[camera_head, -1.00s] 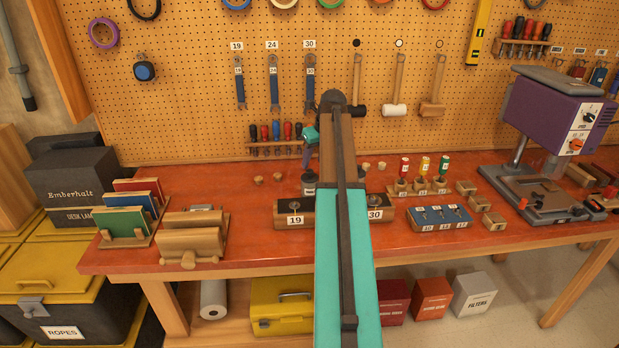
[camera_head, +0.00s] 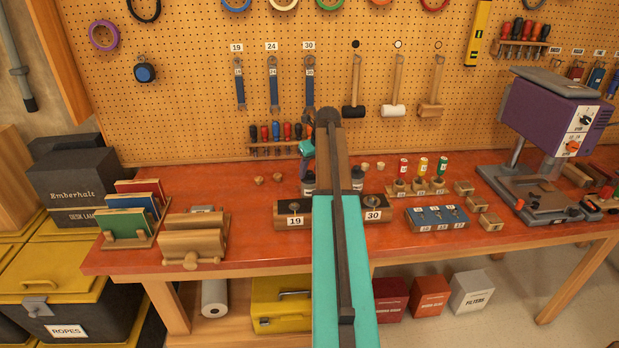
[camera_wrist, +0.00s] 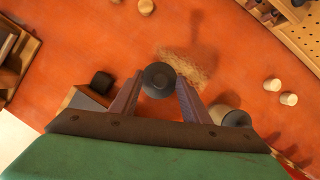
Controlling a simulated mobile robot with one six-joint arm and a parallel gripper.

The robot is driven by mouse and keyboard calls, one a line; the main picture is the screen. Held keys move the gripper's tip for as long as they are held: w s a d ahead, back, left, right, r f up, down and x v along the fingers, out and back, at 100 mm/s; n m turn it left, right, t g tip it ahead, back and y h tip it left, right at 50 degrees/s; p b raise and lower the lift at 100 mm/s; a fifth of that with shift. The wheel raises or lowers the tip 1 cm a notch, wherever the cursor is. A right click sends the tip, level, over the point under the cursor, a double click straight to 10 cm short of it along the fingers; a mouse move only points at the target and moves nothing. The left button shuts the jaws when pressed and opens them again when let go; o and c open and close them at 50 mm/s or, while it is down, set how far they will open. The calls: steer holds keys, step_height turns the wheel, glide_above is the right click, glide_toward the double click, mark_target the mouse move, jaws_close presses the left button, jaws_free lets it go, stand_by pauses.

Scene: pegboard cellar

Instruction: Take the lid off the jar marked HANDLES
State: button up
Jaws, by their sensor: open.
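Two small dark-topped jars stand on the orange-red bench in the head view, a left jar (camera_head: 308,184) and a right jar (camera_head: 357,179), on either side of my arm. Their labels are too small to read, so I cannot tell which is marked HANDLES. In the wrist view my gripper (camera_wrist: 158,88) is open, with a round dark lid (camera_wrist: 159,74) between its fingertips. I cannot tell whether the fingers touch it. Another jar (camera_wrist: 237,119) stands just right of the right finger. In the head view my arm hides the fingers.
Blocks marked 19 (camera_head: 294,220) and 30 (camera_head: 373,215) stand at the bench front. Loose pale knobs (camera_wrist: 289,99) lie to the right in the wrist view. A blue tray (camera_head: 437,217) and a purple machine (camera_head: 552,112) are farther right. The pegboard (camera_head: 200,100) rises behind.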

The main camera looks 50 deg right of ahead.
mark_target(311, 172)
stand_by(0.4)
jaws_close()
steer(key=shift+r, duration=0.1)
steer(key=shift+r+b, duration=0.9)
steer(key=shift+r, duration=0.55)
steer(key=shift+s+r, duration=0.2)
steer(key=shift+s, duration=0.05)
steer(key=s+d+r+b, duration=0.1)
steer(key=s+b, duration=0.3)
steer(key=s, duration=1.1)
steer(key=shift+s+d+r, duration=0.2)
steer(key=shift+s+r, duration=0.05)
